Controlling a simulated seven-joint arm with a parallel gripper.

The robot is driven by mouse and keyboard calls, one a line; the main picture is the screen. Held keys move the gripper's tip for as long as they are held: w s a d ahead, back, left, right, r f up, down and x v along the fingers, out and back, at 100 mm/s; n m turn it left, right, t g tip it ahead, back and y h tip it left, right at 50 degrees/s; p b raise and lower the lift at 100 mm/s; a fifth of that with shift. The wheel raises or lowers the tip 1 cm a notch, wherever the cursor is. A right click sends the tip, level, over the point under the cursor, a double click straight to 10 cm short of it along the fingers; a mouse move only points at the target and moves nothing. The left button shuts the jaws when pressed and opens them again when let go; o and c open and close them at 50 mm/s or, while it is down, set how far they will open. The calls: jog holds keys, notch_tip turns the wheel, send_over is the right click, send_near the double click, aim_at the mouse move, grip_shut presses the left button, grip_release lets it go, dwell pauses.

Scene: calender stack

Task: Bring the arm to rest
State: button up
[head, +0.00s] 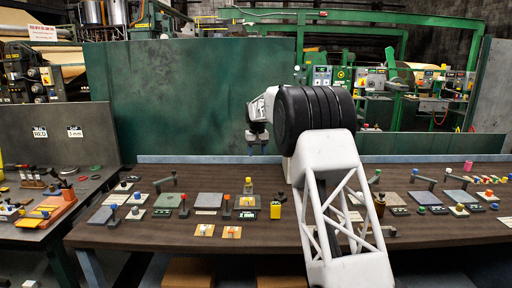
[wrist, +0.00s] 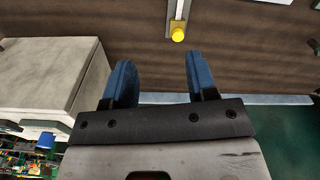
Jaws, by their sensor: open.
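My gripper (head: 258,150) is raised above the back part of the dark wooden table (head: 150,242), left of my arm's black joint in the head view. In the wrist view, my gripper's two blue fingers (wrist: 157,80) stand apart with nothing between them. A yellow knob (wrist: 178,34) on a pale strip lies beyond the fingertips in the wrist view, apart from them. My arm hides part of the table's middle.
A side bench (head: 30,235) with tools is at left. The air around my gripper looks clear.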

jog(key=s+d+r, duration=0.4)
jog(key=s+r, duration=0.1)
jog(key=s, duration=0.7)
jog(key=s+d+r+m+t, duration=0.1)
jog(key=s+d+r, duration=0.35)
jog(key=s, duration=0.75)
jog(key=s+d+r, duration=0.4)
jog(key=s+r, duration=0.2)
jog(key=s, duration=0.7)
jog(key=s+d+f, duration=0.2)
jog(key=s+f, duration=0.2)
jog(key=s, duration=1)
jog(key=s+d+f+m, duration=0.1)
jog(key=s+f, duration=0.3)
jog(key=s, duration=0.9)
jog(key=s+d+f+t, duration=0.1)
jog(key=s+f, duration=0.3)
jog(key=s, duration=1)
jog(key=shift+s+d+m, duration=0.3)
jog(key=shift+d+m, duration=0.1)
jog(key=shift+d, duration=0.45)
jog(key=shift+f, duration=0.1)
